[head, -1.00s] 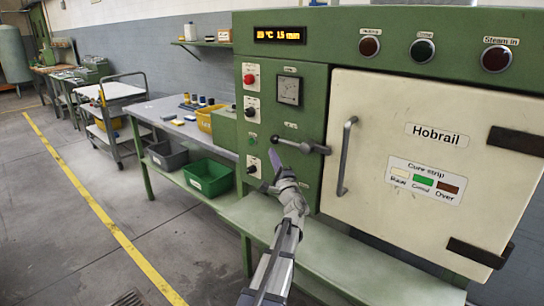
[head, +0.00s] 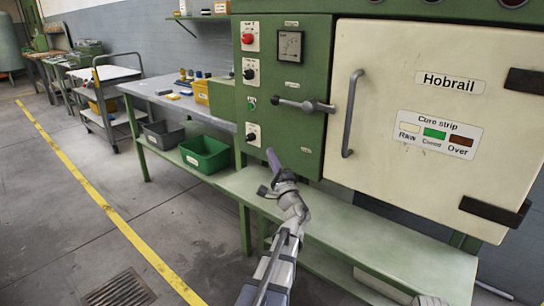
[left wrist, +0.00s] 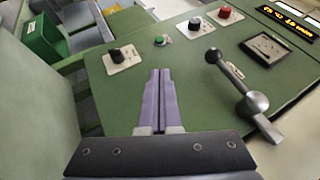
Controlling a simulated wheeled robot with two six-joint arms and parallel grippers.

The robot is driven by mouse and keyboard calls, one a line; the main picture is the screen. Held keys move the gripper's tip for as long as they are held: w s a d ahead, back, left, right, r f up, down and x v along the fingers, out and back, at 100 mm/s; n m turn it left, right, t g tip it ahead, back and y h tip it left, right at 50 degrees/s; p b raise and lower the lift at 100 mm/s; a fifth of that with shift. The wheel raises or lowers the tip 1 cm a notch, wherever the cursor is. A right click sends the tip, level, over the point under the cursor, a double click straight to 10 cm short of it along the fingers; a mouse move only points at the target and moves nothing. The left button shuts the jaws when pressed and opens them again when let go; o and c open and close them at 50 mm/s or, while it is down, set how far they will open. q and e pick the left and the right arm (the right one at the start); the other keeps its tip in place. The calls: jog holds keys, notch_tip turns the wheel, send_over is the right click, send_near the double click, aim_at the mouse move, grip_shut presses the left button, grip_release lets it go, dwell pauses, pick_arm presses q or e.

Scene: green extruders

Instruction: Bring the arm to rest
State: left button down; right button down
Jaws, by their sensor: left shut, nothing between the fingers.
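My left gripper (head: 273,162) is shut and empty, its purple fingers pressed together. In the head view it shows in front of the green control panel (head: 308,75), below the lever handle (head: 300,105), with clear space between them. In the left wrist view the shut fingers (left wrist: 159,80) point toward the panel (left wrist: 195,75), and the lever handle (left wrist: 240,85) stands to their right, apart from them.
The closed cream oven door (head: 430,120) with its bar handle (head: 351,115) is at the right. A green ledge (head: 350,240) runs below the gripper. A bench (head: 170,100), a green bin (head: 205,153) and a cart (head: 105,90) stand left. The floor at left is open.

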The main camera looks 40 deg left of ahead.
dwell(0.4)
pick_arm(q)
jog(key=s+d+f+n+g+h, duration=0.3)
jog(key=d+f, duration=0.1)
jog(key=f, duration=0.4)
jog(key=s+d+f+n+g+h, duration=0.3)
jog(key=s+d+f+n+h, duration=0.15)
jog(key=f, duration=0.35)
jog(key=s+d+f+n+g+h, duration=0.25)
jog(key=d+f+g, duration=0.2)
jog(key=f, duration=0.35)
jog(key=s+d+f+m+g+h, duration=0.15)
jog(key=s+d, duration=0.25)
jog(key=d, duration=0.6)
jog(key=s+d+f+m+h, duration=0.2)
jog(key=s+d+h, duration=0.15)
jog(key=d, duration=0.65)
jog(key=s+d+f+m+g+h, duration=0.15)
jog(key=s+d, duration=0.35)
jog(key=d, duration=0.5)
notch_tip(320, 180, up, 31)
jog(key=p, duration=3.1)
jog(key=shift+f+n+h+p, duration=0.2)
jog(key=shift+n+h+p, duration=0.1)
jog(key=shift+h+p, duration=0.05)
jog(key=shift+w+t, duration=0.1)
jog(key=shift+t, duration=0.15)
